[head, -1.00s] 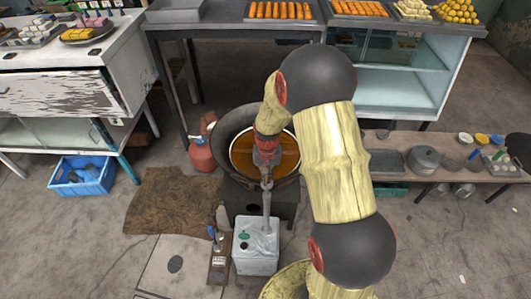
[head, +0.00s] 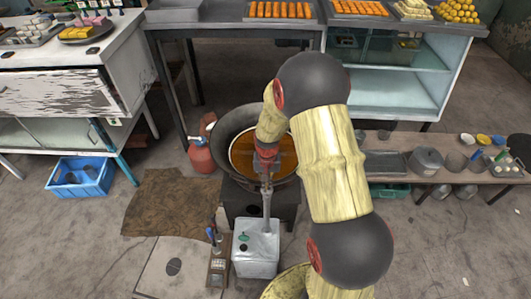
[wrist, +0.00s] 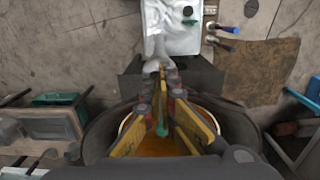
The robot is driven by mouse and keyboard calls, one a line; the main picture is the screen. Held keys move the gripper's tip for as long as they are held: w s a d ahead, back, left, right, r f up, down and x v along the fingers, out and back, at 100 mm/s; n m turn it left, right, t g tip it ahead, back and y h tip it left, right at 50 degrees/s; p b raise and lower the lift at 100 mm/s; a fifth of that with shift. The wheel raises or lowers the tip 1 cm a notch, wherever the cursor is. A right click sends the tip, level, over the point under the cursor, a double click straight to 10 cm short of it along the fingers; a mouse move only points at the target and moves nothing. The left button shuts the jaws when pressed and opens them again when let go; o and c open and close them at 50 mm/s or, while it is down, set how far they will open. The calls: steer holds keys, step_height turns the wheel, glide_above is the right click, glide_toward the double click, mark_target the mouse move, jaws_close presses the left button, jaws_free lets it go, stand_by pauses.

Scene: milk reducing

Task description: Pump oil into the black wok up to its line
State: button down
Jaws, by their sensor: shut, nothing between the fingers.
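The black wok (head: 222,140) sits on a dark stove (head: 285,208). Brown-orange oil (head: 245,158) lies inside it, bordered by a pale ring. My arm covers part of the wok and oil. A pale metal oil can (head: 256,262) with a green cap (head: 243,237) stands in front of the stove. A grey metal pump tube (head: 267,215) rises from the can towards the wok. My gripper (head: 266,178) is shut and empty, pointing down by the top of the tube. In the wrist view my gripper (wrist: 165,78) overlaps the tube's end; I cannot tell whether they touch.
A red gas cylinder (head: 201,158) stands left of the wok. A board with a small blue-handled item (head: 212,233) lies left of the can. A low bench (head: 440,172) with pots is at right. A brown mat (head: 165,205) and open floor lie at left.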

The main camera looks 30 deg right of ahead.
step_height(320, 180, up, 9)
steer(key=p, duration=0.6)
stand_by(0.3)
steer(key=shift+f, duration=0.1)
stand_by(0.4)
steer(key=shift+f+b, duration=2.3)
steer(key=shift+f, duration=2.2)
step_height(320, 180, up, 9)
steer(key=p, duration=0.6)
steer(key=shift+p, duration=0.3)
steer(key=shift+f+b, duration=2.75)
steer(key=shift+f, duration=1.85)
step_height(320, 180, up, 9)
steer(key=p, duration=0.6)
steer(key=shift+r+p, duration=0.2)
steer(key=shift+p, duration=0.15)
